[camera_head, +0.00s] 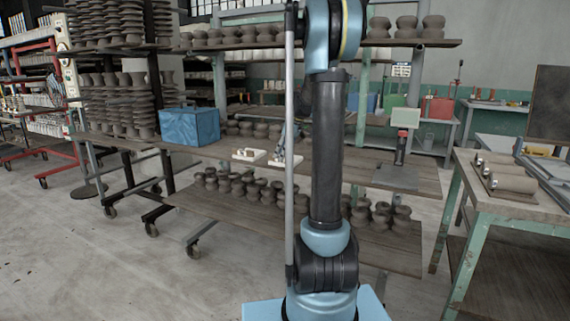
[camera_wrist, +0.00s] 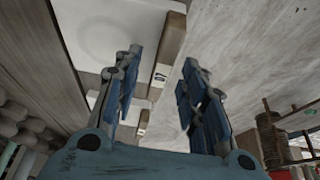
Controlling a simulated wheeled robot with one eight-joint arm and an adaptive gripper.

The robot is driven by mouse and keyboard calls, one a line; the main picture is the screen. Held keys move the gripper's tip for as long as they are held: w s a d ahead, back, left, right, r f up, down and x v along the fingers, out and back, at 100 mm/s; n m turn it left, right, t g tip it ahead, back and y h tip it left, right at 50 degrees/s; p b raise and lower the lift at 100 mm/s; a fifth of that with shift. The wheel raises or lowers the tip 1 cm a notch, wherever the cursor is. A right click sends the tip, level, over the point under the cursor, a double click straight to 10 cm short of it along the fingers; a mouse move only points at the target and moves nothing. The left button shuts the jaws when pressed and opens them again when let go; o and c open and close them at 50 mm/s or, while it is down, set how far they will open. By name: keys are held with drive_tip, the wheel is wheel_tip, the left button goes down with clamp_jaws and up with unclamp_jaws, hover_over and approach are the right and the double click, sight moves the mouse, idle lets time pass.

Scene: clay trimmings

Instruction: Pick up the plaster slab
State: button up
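In the wrist view, a white plaster slab (camera_wrist: 105,32) with a shallow round hollow fills the top left. A brownish edge piece with a small white label, apparently reading 07, runs along its right side. My gripper (camera_wrist: 162,62) is open. Its left finger overlaps the slab in the picture and its right finger is over a pale grey surface; contact cannot be told. In the head view, a white slab (camera_head: 249,155) lies on the wooden shelf, and another pale slab (camera_head: 286,161) lies right of it.
A blue box (camera_head: 189,126) stands left on the same shelf (camera_head: 330,170). A dark plate with a red-topped tool (camera_head: 402,147) stands right. Several brown clay pieces (camera_head: 235,186) fill the lower shelf. A workbench (camera_head: 520,205) stands at right. The floor (camera_head: 110,260) at left is clear.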

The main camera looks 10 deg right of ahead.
drive_tip(key=shift+w+a+f, duration=0.1)
drive_tip(key=shift+a+f, duration=0.05)
drive_tip(key=shift+f, duration=0.35)
drive_tip(key=shift+c, duration=0.3)
clamp_jaws()
